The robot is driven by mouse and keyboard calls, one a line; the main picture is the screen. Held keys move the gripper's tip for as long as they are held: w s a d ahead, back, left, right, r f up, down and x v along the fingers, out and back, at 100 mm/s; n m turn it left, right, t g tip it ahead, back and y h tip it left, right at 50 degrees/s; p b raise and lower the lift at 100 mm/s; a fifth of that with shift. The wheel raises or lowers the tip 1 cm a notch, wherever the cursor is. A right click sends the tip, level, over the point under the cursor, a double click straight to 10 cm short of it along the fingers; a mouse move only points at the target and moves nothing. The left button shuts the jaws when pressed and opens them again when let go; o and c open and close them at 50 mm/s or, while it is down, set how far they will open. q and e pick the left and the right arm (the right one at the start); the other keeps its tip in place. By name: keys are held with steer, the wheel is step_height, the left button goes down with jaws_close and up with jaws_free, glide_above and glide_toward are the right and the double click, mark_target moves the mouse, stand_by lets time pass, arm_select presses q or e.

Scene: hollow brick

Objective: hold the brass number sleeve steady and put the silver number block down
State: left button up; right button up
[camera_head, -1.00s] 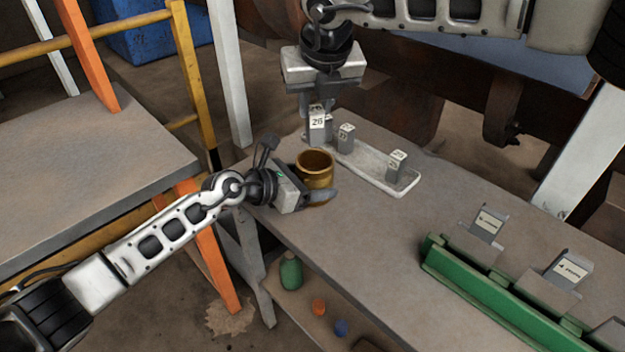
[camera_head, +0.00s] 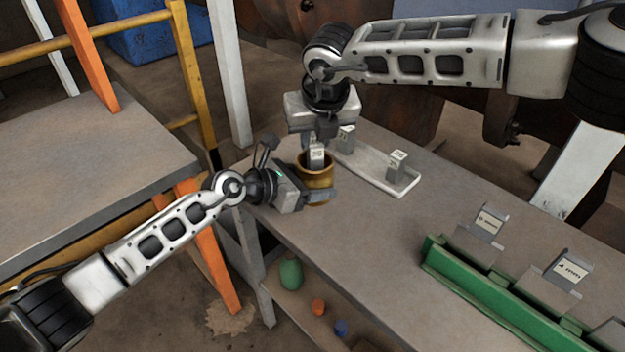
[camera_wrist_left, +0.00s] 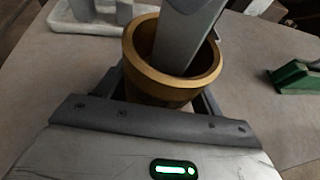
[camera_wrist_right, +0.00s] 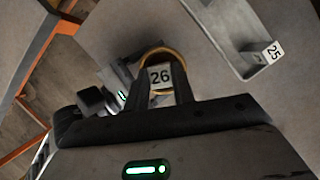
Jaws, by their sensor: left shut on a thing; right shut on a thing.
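The brass number sleeve (camera_head: 318,188) stands upright near the table's left end. My left gripper (camera_head: 312,197) is shut on it from the side. It also shows in the left wrist view (camera_wrist_left: 150,85) with its mouth upward. My right gripper (camera_head: 318,140) is shut on the silver number block (camera_head: 317,158) above the sleeve. The block's top reads 26 in the right wrist view (camera_wrist_right: 160,77). In the left wrist view a grey shaft (camera_wrist_left: 180,45) reaches into the sleeve's mouth. Its lower end is hidden, so I cannot tell how deep it is.
A pale tray (camera_head: 372,180) behind the sleeve holds two more silver blocks (camera_head: 397,165), one at each end. A green rack (camera_head: 480,290) with labelled plates stands at the table's right front. The tabletop between the sleeve and rack is clear.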

steer(key=shift+f, duration=0.15)
steer(key=o, duration=1.1)
steer(key=v, duration=1.2)
arm_select(q)
steer(key=o, duration=1.4)
